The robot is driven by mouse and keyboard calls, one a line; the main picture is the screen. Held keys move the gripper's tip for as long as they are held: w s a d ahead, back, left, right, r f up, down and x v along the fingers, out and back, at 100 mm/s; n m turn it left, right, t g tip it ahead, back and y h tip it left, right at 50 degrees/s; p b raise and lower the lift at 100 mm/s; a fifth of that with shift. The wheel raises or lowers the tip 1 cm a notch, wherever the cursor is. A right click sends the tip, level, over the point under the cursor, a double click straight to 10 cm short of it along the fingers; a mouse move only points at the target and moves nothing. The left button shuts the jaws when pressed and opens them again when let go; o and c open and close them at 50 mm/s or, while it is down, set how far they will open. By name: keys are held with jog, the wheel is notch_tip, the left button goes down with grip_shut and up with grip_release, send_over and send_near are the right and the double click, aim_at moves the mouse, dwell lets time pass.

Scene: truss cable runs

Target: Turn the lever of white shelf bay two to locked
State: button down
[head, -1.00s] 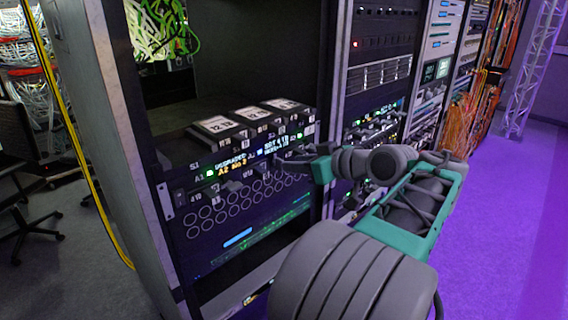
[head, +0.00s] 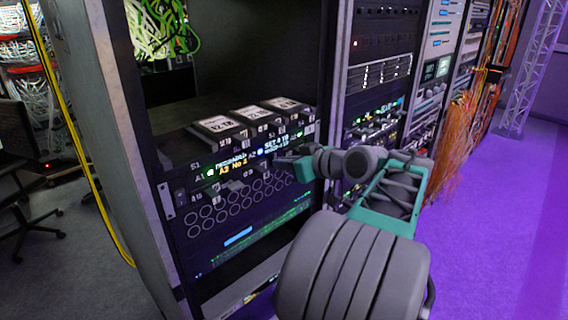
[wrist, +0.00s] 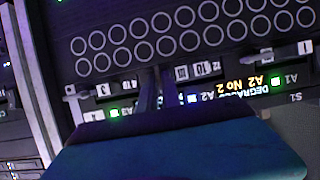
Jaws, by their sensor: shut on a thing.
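The shelf panel (head: 235,205) is a dark rack unit with small levers, lit labels and rows of round holes. My gripper (head: 274,161) is at its front, by the A2 label. In the wrist view my gripper's dark fingers (wrist: 156,90) are close together on the panel between the A3 light and the blue A2 light. They are shut on the bay two lever, which they mostly hide; its angle cannot be told. Other levers show at the right near A1 (wrist: 264,57) and at the left past A3 (wrist: 72,90). An amber display (wrist: 252,86) reads A2 No 2.
Several white-labelled blocks (head: 262,118) stand on the shelf above the panel. A rack post (head: 335,110) and an equipment rack (head: 380,70) stand at the right. A yellow cable (head: 85,165) hangs at the left. The purple floor (head: 490,220) at the right is clear.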

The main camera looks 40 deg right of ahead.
jog(key=shift+f+b, duration=0.2)
jog(key=shift+b, duration=0.65)
jog(key=n+t+h+b, duration=0.1)
jog(key=n+b, duration=0.3)
jog(key=b, duration=0.8)
jog(key=n+t+h+b, duration=0.1)
jog(key=n+h+b, duration=0.2)
jog(key=b, duration=1)
jog(key=a+f+n+t+h+b, duration=0.1)
jog(key=n+b, duration=0.5)
jog(key=b, duration=0.6)
jog(key=shift+a+h, duration=0.1)
jog(key=shift+h, duration=0.8)
jog(key=shift+r+n, duration=0.1)
jog(key=shift+n, duration=0.2)
jog(key=c, duration=1.6)
grip_release()
jog(key=shift+o, duration=0.2)
